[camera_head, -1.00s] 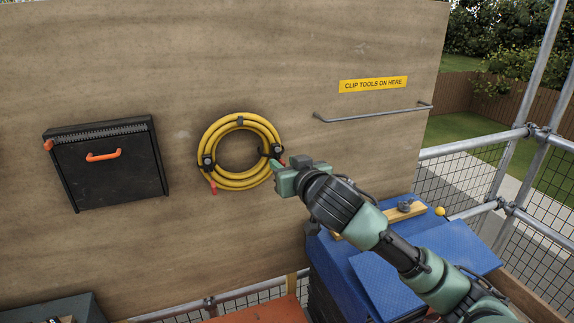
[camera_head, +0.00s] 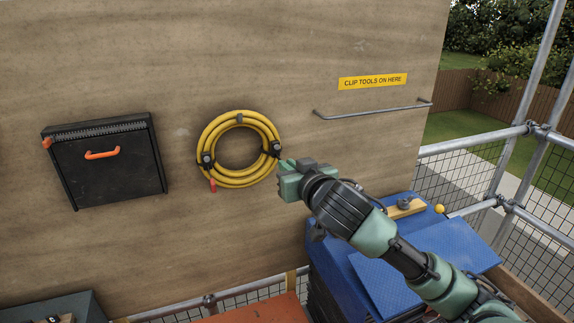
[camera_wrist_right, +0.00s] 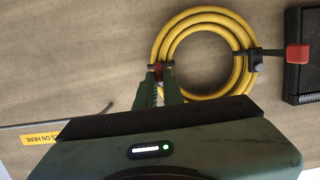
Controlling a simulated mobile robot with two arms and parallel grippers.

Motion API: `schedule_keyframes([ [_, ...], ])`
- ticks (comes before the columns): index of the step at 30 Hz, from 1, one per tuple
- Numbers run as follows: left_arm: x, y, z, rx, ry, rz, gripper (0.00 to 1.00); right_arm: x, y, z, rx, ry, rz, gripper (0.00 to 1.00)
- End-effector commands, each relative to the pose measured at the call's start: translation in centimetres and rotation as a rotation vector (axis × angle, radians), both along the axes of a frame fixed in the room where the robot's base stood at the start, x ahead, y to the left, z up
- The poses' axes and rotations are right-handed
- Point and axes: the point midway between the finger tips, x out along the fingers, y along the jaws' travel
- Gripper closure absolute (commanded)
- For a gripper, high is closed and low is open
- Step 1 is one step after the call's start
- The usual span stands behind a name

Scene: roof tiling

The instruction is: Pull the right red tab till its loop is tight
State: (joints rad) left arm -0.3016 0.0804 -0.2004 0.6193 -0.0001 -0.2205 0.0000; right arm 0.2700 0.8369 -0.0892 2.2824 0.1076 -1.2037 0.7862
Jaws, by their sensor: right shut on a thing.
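A yellow hose coil (camera_head: 213,139) hangs on the wooden board, with a black strap loop on each side. My right gripper (camera_head: 282,164) is at the coil's right side, beside the right strap loop (camera_head: 275,149). In the right wrist view its fingers are shut on the right red tab (camera_wrist_right: 157,69), close to the hose. The fingers hide most of that tab. The left red tab (camera_head: 212,186) hangs free below the left strap loop (camera_head: 206,159). I cannot tell how snug the right loop is around the hose. My left gripper is not in view.
A black case (camera_head: 110,175) with an orange handle is on the board to the left. A metal rail (camera_head: 370,112) runs under a yellow sign (camera_head: 373,82) at the right. Blue-topped stacks (camera_head: 430,262) stand below my right arm. Bare board surrounds the coil.

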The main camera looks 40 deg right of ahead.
Motion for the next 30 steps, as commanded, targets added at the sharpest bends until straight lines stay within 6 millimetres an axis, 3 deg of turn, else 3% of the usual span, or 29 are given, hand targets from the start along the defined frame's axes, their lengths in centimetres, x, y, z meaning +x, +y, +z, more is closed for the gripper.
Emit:
schedule_keyframes([
  [12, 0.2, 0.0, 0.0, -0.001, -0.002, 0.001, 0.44, -1.6, 0.4, 0.0, 0.0, 0.0, 0.001, 1.0],
  [22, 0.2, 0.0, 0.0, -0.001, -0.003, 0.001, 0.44, -1.8, 0.5, 0.0, 0.0, 0.0, 0.001, 1.0],
  [25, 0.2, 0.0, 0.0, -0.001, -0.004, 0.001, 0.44, -1.8, 0.5, 0.0, 0.0, 0.0, 0.001, 0.67],
  [30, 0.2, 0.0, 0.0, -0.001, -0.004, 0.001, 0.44, -1.8, 0.5, 0.0, 0.0, 0.0, 0.001, 0.66],
])
